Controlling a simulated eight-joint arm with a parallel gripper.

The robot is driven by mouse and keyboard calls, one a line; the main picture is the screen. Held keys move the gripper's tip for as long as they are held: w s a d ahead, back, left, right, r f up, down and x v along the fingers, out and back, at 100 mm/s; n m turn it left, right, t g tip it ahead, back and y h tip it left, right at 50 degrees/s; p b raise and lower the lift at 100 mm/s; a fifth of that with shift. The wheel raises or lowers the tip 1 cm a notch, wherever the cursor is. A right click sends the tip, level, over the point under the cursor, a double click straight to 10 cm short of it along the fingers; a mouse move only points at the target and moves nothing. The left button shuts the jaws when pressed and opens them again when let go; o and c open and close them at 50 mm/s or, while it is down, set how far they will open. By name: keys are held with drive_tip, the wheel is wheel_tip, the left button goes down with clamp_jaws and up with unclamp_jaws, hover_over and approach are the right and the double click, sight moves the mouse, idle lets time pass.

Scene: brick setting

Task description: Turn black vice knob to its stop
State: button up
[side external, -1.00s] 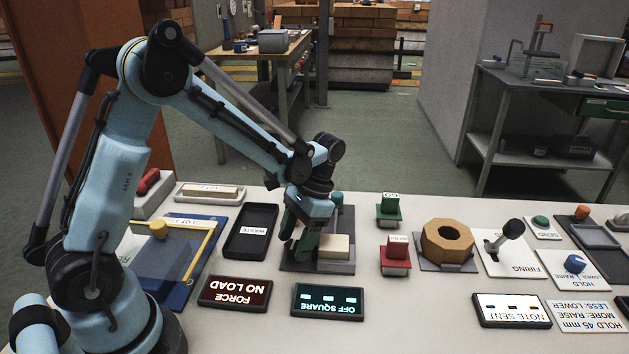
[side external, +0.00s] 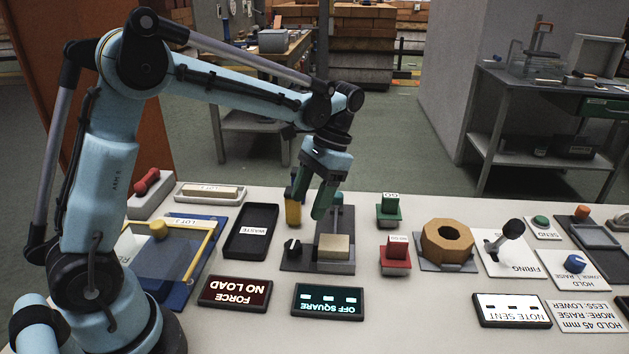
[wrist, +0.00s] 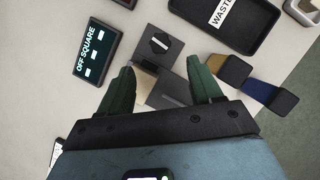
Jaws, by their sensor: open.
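The black vice knob (side external: 293,245) sits at the left front of the grey vice plate (side external: 290,266). In the wrist view the knob (wrist: 160,43) has a white line across its top. A cream block (side external: 334,246) is in the vice beside the knob; part of it shows between my fingers in the wrist view (wrist: 145,82). My gripper (side external: 311,208) has green fingers, is open and empty, and is raised above the back of the vice, apart from the knob. The wrist view shows the knob beyond my fingertips (wrist: 160,68), touching neither.
A display (side external: 327,302) reading "OFF SQUARE" lies in front of the vice, with a "NO LOAD" display (side external: 235,291) to its left. A black waste tray (side external: 252,232) is left of the vice. Red and green blocks stand to the right.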

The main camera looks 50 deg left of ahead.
drive_tip(key=shift+v, duration=1.3)
drive_tip(key=s+d+n+t, duration=0.1)
drive_tip(key=s+d+t, duration=0.1)
drive_tip(key=s+t, duration=0.7)
drive_tip(key=shift+s+d+r+t+h, duration=0.2)
drive_tip(key=shift+d+r+t+h, duration=0.1)
drive_tip(key=shift+t, duration=1)
